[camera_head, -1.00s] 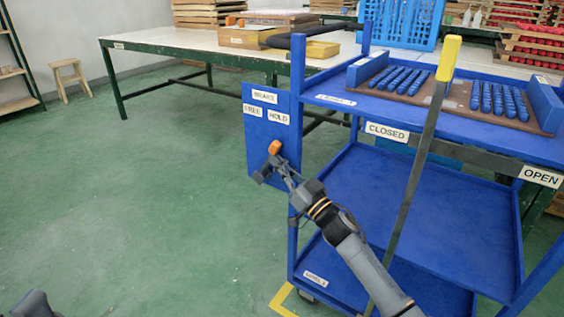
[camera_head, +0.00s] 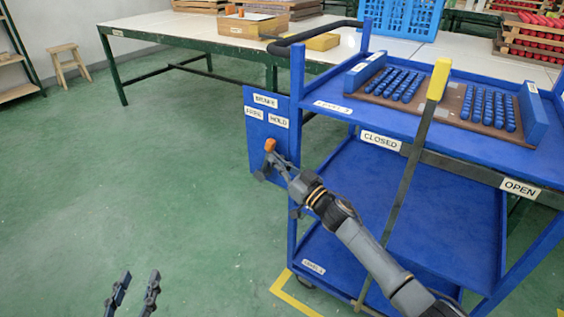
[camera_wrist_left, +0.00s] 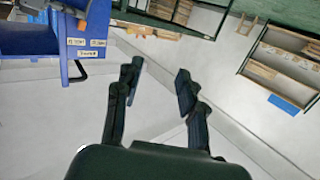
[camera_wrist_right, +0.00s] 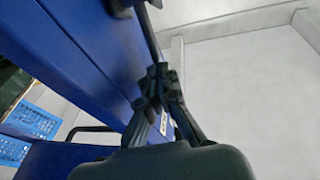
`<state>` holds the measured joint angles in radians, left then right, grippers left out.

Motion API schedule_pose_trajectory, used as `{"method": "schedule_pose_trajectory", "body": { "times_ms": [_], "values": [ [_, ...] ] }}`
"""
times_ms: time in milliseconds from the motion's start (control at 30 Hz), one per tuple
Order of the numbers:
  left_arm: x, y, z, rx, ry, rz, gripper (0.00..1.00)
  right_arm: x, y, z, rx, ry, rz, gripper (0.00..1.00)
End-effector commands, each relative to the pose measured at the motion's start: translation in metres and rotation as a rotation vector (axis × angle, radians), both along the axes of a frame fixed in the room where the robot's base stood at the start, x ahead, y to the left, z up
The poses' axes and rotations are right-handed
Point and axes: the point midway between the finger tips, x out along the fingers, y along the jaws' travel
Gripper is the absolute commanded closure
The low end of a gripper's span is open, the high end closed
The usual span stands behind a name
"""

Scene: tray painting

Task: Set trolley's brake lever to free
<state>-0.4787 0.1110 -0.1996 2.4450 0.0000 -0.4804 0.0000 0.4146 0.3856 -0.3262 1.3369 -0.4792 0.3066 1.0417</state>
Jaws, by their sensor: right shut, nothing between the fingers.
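The trolley's blue brake panel (camera_head: 262,170) hangs at the trolley's left end, with labels BRAKE, FREE on the left and HOLD on the right. The brake lever's orange knob (camera_head: 270,145) shows below the labels, nearer under HOLD. My right gripper (camera_head: 265,170) is at the panel, just below the knob; whether it touches the lever is unclear. In the right wrist view its fingers (camera_wrist_right: 156,74) are shut and empty, close to a dark rod (camera_wrist_right: 149,38). My left gripper (camera_head: 133,285) is open and empty at the bottom left, away from the trolley. Its spread fingers (camera_wrist_left: 157,85) also show in the left wrist view.
The blue trolley's top shelf (camera_head: 335,103) carries pegged trays. A long yellow-handled lever (camera_head: 438,80) stands in front, by CLOSED and OPEN labels. A long table (camera_head: 200,33) with boxes stands behind. Green floor (camera_head: 170,170) to the left is clear.

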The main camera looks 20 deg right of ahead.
Motion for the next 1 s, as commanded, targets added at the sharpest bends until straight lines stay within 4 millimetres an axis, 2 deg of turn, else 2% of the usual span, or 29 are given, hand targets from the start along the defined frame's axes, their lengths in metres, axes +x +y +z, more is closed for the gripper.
{"method": "schedule_pose_trajectory", "body": {
  "times_ms": [167,267,500,733,1000],
  "values": [
    [-0.02,0.013,-0.047,0.071,0.289,0.019,0.6,0.002,0.001,0.005,-0.019,0.022,0.0,1.0],
    [-0.038,0.022,-0.073,0.108,0.45,0.03,0.6,0.003,0.002,0.006,-0.028,0.034,0.001,1.0],
    [-0.099,0.044,-0.118,0.191,0.823,0.055,0.6,0.005,0.003,0.008,-0.052,0.065,0.0,1.0],
    [-0.166,0.065,-0.136,0.255,1.145,0.078,0.6,0.007,0.005,0.01,-0.073,0.092,0.001,1.0],
    [-0.165,0.064,-0.12,0.254,1.139,0.077,0.6,0.01,0.007,0.011,-0.101,0.127,0.0,1.0]
  ]
}}
